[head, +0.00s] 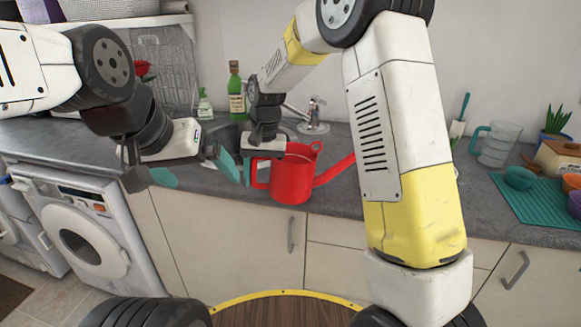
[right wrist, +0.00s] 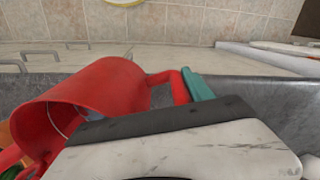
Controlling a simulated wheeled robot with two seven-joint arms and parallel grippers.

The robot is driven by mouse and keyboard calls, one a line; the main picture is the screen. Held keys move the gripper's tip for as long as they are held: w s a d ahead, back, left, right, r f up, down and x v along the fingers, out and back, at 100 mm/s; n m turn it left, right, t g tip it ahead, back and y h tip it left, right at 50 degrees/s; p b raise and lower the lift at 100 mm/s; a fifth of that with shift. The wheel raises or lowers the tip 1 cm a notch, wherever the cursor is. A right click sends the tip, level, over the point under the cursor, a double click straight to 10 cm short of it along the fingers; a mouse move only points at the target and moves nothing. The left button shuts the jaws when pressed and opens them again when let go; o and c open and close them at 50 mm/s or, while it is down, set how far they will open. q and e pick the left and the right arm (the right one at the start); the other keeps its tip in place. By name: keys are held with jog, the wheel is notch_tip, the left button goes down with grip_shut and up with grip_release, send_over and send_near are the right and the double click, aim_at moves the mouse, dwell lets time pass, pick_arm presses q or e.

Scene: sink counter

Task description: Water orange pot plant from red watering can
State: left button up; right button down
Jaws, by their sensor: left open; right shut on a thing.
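The red watering can (head: 292,180) stands out in front of the counter edge or just over it, its spout pointing right in the head view. My right gripper (head: 252,170) is shut on its handle; the can also shows in the right wrist view (right wrist: 95,95), tilted there, with a teal finger (right wrist: 198,88) at the handle. My left gripper (head: 196,171) is open and empty, left of the can. An orange patch with green leaves (right wrist: 8,150) at the wrist view's left edge may be the orange pot plant, mostly hidden by the can. My right arm blocks part of the counter.
A tap (head: 315,112) and green bottle (head: 237,95) stand behind the can. A washing machine (head: 80,235) is below left.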

jog(key=shift+a+f+h, duration=0.25)
jog(key=shift+f+h, duration=0.3)
jog(key=shift+h, duration=0.05)
jog(key=shift+r, duration=0.1)
jog(key=a+r, duration=0.3)
jog(key=r, duration=0.4)
jog(key=shift+s+r, duration=0.25)
jog(key=shift+r, duration=0.15)
